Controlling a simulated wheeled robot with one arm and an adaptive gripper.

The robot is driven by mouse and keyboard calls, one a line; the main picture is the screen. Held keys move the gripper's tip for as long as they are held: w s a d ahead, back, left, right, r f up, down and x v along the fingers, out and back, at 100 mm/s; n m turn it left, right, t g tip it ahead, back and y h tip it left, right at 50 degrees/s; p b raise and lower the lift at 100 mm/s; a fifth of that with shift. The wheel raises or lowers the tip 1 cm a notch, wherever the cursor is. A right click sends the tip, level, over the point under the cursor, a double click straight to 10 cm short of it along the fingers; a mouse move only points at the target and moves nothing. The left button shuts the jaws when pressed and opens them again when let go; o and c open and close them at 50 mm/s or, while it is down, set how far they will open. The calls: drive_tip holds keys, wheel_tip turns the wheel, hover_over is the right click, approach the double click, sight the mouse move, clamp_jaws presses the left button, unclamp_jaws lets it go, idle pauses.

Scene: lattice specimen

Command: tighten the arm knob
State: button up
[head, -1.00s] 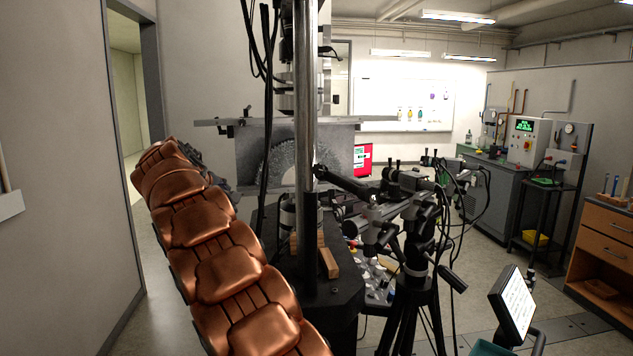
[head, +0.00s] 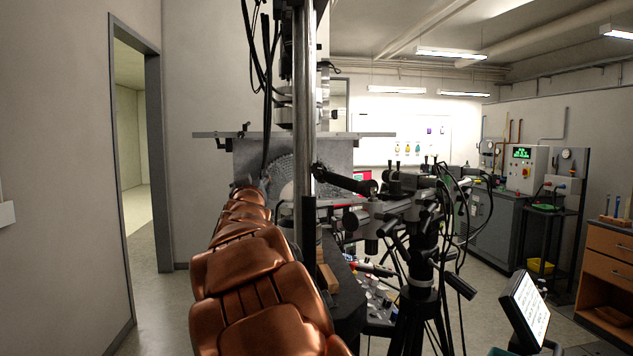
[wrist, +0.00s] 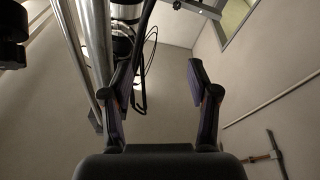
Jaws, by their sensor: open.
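A black arm (head: 345,181) reaches right from the steel column (head: 305,110) in the head view. It ends in a dark rounded joint by the camera gear. Which part is its knob I cannot tell for sure. My gripper (wrist: 160,70) is open and empty in the wrist view, its two fingers wide apart. A steel column (wrist: 92,50) and dark cables (wrist: 148,45) stand left of and behind the left finger. In the head view my copper arm reaches away left of the column; its gripper end is hidden or too small to make out.
Cameras on a black tripod (head: 420,265) stand right of the column with loose cables. A tilted screen (head: 525,310) is at lower right. Open floor lies left, by the doorway (head: 140,150).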

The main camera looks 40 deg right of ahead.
sight(317, 165)
drive_tip(key=s+d+m+g+h+b, duration=0.2)
drive_tip(key=s+d+m+g+h, duration=0.45)
drive_tip(key=s, duration=0.65)
drive_tip(key=shift+m+t+h, duration=0.25)
drive_tip(key=shift+t, duration=0.6)
drive_tip(key=p+x, duration=0.1)
drive_tip(key=x, duration=0.7)
drive_tip(key=shift+d+f+p, duration=0.1)
drive_tip(key=shift+f+p, duration=0.05)
drive_tip(key=shift+p, duration=0.2)
drive_tip(key=shift+w+d, duration=0.2)
drive_tip(key=shift+d, duration=0.15)
clamp_jaws()
drive_tip(key=shift+r+p, duration=0.25)
drive_tip(key=shift+p, duration=0.15)
